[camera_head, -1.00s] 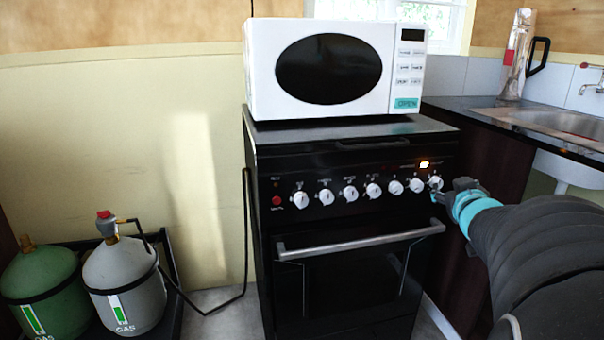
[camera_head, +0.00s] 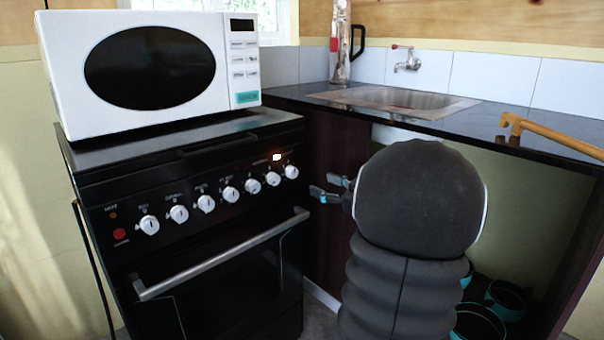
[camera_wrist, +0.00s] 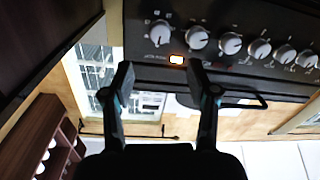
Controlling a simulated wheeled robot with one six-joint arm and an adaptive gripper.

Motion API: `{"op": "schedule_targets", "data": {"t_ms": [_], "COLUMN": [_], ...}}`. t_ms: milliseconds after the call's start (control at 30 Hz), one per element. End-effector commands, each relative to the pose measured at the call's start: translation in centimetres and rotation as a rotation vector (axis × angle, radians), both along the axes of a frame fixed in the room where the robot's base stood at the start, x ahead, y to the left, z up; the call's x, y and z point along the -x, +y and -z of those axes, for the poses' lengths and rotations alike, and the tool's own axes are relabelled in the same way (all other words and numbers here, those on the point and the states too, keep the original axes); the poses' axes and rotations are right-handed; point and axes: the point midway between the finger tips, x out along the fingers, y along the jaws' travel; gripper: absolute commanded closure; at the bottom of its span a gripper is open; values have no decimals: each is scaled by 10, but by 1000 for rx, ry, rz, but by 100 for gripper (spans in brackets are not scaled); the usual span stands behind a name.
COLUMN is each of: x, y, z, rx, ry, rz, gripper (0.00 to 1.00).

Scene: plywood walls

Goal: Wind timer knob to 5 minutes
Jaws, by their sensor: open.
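The black stove's front panel (camera_head: 108,213) carries a row of white knobs. Labels are too small to read, so I cannot tell for sure which knob is the timer. The rightmost knob (camera_head: 291,171) is beside a lit orange indicator (camera_head: 277,157). My gripper (camera_head: 325,188) is open and empty, to the right of that knob and apart from it. In the wrist view the panel appears upside down; the end knob (camera_wrist: 160,33) shows above my spread fingertips (camera_wrist: 161,78), in line with the gap between them.
A white microwave (camera_head: 240,60) stands on the stove. The oven door handle (camera_head: 225,255) juts out below the knobs. A dark counter (camera_head: 480,120) with a sink (camera_head: 395,100) is at right, with teal-and-black pots (camera_head: 478,322) below it.

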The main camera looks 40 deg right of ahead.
Motion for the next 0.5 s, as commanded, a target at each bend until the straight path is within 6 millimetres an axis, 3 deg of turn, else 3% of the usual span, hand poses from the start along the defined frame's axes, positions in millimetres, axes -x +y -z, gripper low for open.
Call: {"op": "schedule_targets", "data": {"t_ms": [300,500], "x": [-61,-87], "y": [8,10], "z": [0,0], "rx": [1,0], "ry": [0,2], "rz": [-2,2], "gripper": [41,41]}}
